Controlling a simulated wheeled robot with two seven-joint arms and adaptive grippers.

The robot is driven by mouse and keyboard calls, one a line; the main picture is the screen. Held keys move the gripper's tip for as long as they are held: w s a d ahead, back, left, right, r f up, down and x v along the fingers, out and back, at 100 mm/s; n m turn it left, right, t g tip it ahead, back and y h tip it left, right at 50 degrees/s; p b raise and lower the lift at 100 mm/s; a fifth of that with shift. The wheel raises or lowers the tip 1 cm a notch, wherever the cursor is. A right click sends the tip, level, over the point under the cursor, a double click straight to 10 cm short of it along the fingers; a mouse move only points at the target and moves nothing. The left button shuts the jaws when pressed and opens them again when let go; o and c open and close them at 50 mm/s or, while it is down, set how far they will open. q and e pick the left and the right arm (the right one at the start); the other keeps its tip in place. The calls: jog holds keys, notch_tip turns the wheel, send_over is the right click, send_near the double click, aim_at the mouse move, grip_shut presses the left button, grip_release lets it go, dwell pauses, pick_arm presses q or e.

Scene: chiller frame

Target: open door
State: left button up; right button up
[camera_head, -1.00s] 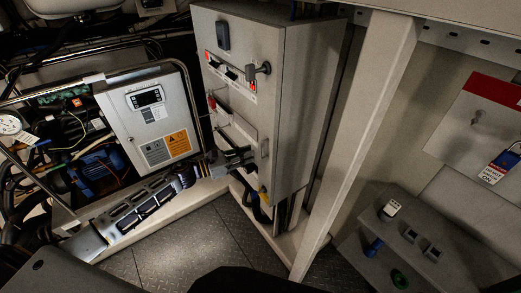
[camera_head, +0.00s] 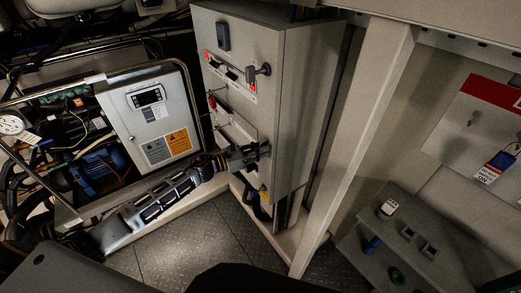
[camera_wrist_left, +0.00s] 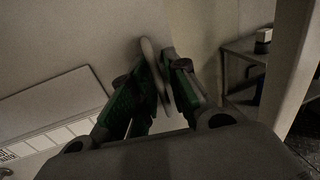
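The door is the front of a tall grey cabinet (camera_head: 236,45) in the middle of the head view. It stands closed, as far as I can see. My left gripper (camera_head: 262,152) is at the door's lower right edge, where the handle is. In the left wrist view the handle is a slim pale bar (camera_wrist_left: 154,72), and the green-padded fingers of my left gripper (camera_wrist_left: 158,68) close in on both sides of it, tips against it. The gripper hides most of the handle in the head view. My right gripper is not in view.
A rotary switch (camera_head: 258,71) and red-lit buttons stick out of the door's upper part. A white control box (camera_head: 150,113) and metal tubing stand left. A pale upright post (camera_head: 357,130) stands right of the cabinet. The checkered floor (camera_head: 185,245) in front is clear.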

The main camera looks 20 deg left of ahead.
pick_arm(q)
jog(key=shift+c, duration=0.4)
grip_shut()
jog(key=shift+a, duration=0.1)
